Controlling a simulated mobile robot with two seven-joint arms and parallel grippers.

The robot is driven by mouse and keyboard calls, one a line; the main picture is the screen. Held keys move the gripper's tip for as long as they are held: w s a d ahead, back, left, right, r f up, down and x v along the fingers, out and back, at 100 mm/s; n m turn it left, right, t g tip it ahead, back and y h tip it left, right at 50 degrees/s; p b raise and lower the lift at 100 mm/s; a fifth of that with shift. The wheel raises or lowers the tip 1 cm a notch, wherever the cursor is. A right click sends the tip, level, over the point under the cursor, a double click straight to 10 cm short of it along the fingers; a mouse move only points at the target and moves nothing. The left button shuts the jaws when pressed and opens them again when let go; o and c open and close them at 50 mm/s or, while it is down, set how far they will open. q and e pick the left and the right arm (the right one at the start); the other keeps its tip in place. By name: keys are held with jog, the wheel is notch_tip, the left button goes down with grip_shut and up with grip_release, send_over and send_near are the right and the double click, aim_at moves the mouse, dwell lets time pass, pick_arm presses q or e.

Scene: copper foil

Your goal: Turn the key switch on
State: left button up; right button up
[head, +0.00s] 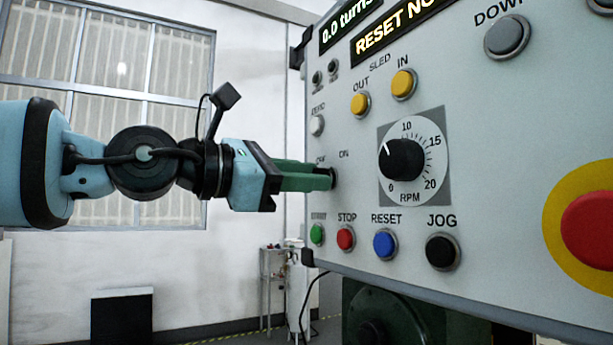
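The key switch (334,178) sits on the grey control panel, below its OFF and ON labels and left of the RPM dial. Only its dark right edge shows; my gripper hides the rest, so I cannot tell which way the key points. My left gripper (326,177) has green fingers that reach the switch from the left. The fingertips are at the switch, and the fingers look close together. I cannot tell whether they hold the key. My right gripper is not in view.
The control panel (480,150) fills the right side. Near the switch are a white ZERO button (317,125), a green START button (317,233), a red STOP button (346,238) and the RPM dial (401,160). A large red button (590,228) is at the right edge.

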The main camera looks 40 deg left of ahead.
pick_arm(q)
jog(key=b+v, duration=0.1)
jog(key=v, duration=0.6)
jog(key=shift+s, duration=0.25)
jog(key=shift+a, duration=0.1)
dwell(0.4)
